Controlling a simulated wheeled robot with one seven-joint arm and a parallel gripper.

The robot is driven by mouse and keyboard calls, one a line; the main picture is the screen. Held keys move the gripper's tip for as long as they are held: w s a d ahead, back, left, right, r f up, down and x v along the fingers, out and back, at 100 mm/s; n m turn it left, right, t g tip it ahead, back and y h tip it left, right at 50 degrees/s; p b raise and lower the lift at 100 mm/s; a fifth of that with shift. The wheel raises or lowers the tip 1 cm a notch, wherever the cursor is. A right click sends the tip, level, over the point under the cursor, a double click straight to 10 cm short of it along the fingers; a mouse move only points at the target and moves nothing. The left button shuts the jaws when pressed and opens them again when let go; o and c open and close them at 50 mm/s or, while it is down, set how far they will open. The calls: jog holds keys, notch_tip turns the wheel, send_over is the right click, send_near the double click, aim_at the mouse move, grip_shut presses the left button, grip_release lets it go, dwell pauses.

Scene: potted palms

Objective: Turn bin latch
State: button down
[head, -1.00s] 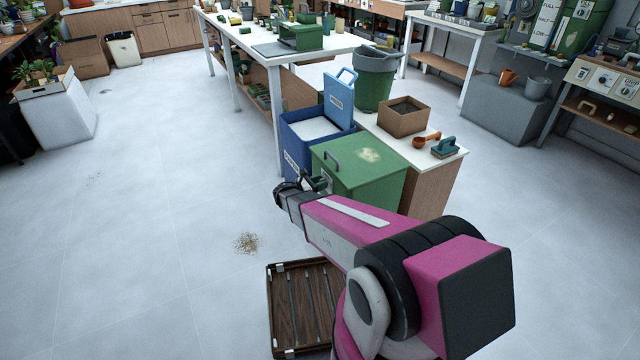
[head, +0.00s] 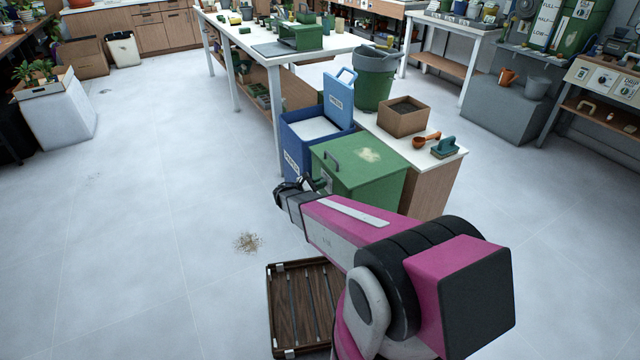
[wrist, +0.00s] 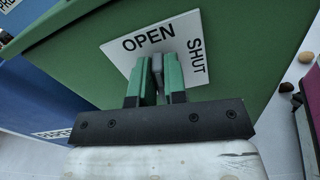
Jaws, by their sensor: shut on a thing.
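The green bin (head: 365,175) has a closed lid with a handle on top. Its front shows close up in the wrist view (wrist: 235,40). A white plate (wrist: 120,50) there reads OPEN along one edge and SHUT along the adjoining edge. The grey bin latch (wrist: 158,68) stands at the plate between these words. My gripper (wrist: 157,65) is shut on the latch, one green finger on each side. The fingers hide much of the latch, so its exact pointing is hard to tell. In the head view my gripper (head: 316,184) is at the bin's front, partly hidden by my wrist.
A blue bin (head: 293,160) with a raised lid (head: 339,100) stands just beyond the green bin. A low cabinet (head: 437,185) beside it bears a cardboard box, a scoop and a brush. A slatted wooden crate (head: 300,305) lies on the floor nearby. Floor to the left is open.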

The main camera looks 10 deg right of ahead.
jog(key=m, duration=0.4)
jog(key=shift+s+f+m, duration=0.15)
jog(key=shift+s+m, duration=0.15)
jog(key=m, duration=0.3)
jog(key=shift+s+d+f+m, duration=0.1)
jog(key=shift+s+f+m, duration=0.05)
jog(key=shift+m, duration=0.15)
jog(key=m, duration=0.4)
jog(key=shift+s+f, duration=0.1)
jog(key=shift+f, duration=0.15)
jog(key=shift+f+m, duration=0.15)
jog(key=shift+m, duration=1.65)
jog(key=c, duration=1.2)
grip_release()
jog(key=shift+o, duration=0.2)
jog(key=v, duration=1)
jog(key=shift+s+a, duration=0.15)
jog(key=shift+a, duration=0.2)
